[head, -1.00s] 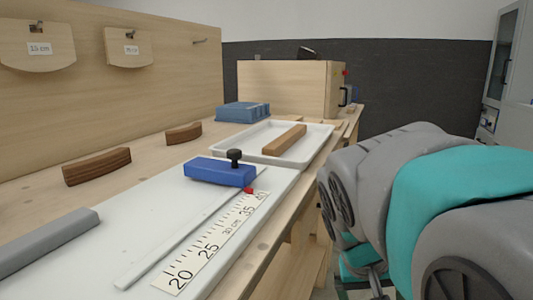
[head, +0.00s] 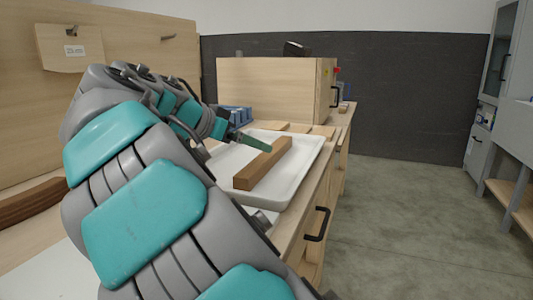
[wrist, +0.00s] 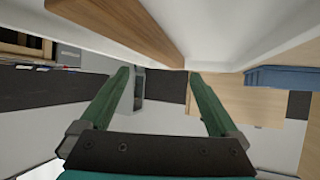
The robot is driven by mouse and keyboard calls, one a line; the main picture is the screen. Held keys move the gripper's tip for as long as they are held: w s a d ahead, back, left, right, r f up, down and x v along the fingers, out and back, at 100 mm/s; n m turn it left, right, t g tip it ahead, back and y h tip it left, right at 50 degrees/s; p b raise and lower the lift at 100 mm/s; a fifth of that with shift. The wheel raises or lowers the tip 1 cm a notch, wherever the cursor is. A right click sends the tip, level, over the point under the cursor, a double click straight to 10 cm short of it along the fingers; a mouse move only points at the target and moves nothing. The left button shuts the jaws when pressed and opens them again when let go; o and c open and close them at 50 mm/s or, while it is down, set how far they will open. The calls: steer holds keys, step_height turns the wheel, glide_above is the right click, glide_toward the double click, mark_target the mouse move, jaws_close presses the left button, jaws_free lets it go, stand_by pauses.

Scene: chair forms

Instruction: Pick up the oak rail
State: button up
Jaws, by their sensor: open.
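The oak rail (head: 264,166) is a straight brown wooden bar lying in a white tray (head: 304,172) on the bench. My gripper (head: 262,146) is beside the rail's far left side, over the tray; whether it touches the rail cannot be told. In the wrist view my gripper (wrist: 158,73) shows two green fingers spread apart with nothing between them. The rail (wrist: 130,28) runs across the top of that view, beyond the fingertips. My arm hides part of the tray and the bench.
A blue block (head: 238,114) stands behind the tray, and a large wooden box (head: 265,85) farther back. Flat wooden pieces (head: 300,129) lie just beyond the tray. A dark curved wooden form (head: 30,203) lies at left. The floor to the right is clear.

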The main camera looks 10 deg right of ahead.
mark_target(269, 158)
steer(key=shift+w+f, duration=0.2)
steer(key=shift+w, duration=0.05)
steer(key=shift+f+p+x, duration=0.2)
steer(key=shift+p+x, duration=0.6)
steer(key=shift+x, duration=2.8)
steer(key=shift+s, duration=0.15)
steer(key=shift+c, duration=0.4)
jaws_close()
